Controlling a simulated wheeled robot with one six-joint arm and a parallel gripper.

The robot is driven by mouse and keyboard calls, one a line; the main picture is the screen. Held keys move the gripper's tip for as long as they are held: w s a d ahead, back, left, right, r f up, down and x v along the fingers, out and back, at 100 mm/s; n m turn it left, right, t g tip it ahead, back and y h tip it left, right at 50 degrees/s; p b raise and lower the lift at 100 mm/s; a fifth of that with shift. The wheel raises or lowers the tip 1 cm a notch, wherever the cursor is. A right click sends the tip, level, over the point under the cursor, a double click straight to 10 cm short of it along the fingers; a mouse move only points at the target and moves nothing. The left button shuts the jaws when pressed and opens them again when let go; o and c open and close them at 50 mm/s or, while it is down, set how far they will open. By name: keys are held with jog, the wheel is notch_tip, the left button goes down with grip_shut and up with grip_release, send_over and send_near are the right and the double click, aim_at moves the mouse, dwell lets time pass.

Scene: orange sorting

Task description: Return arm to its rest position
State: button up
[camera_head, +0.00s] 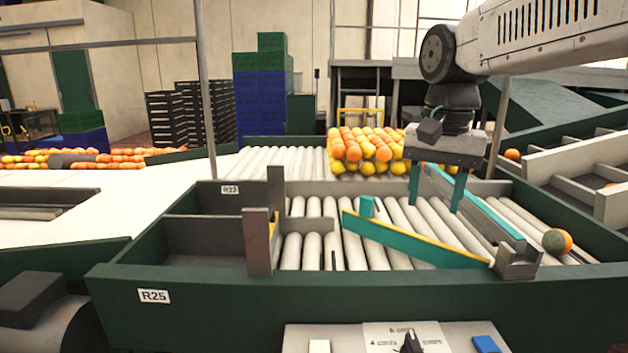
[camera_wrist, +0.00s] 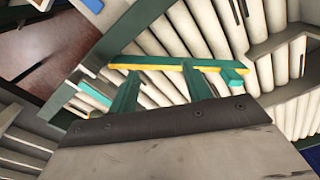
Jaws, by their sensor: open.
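My gripper (camera_head: 436,188) hangs at the right of the head view, above the roller conveyor, with its two teal fingers pointing down and apart. Nothing is between the fingers. In the wrist view my gripper (camera_wrist: 163,85) also shows two spread teal fingers over the rollers. My arm reaches in from the upper right. A teal diverter bar with a yellow edge (camera_head: 415,240) lies slanted across the rollers in front of the fingers; a teal bar also shows in the wrist view (camera_wrist: 160,64).
An orange with a dark greenish patch (camera_head: 557,242) lies on the rollers at the right. Piled oranges and yellow fruit (camera_head: 365,150) stand behind the lane. Dark upright posts (camera_head: 258,240) and green side walls (camera_head: 350,290) border the rollers. Dividers (camera_head: 575,165) stand at the right.

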jog(key=s+d+f+n, duration=0.2)
jog(key=s+f, duration=0.4)
jog(key=s, duration=0.4)
jog(key=s+d+f+n, duration=0.3)
jog(key=s+d+f, duration=0.1)
jog(key=s, duration=0.7)
jog(key=shift+s+d+f+t, duration=0.15)
jog(key=shift+s+f+t, duration=0.2)
jog(key=shift+f, duration=0.55)
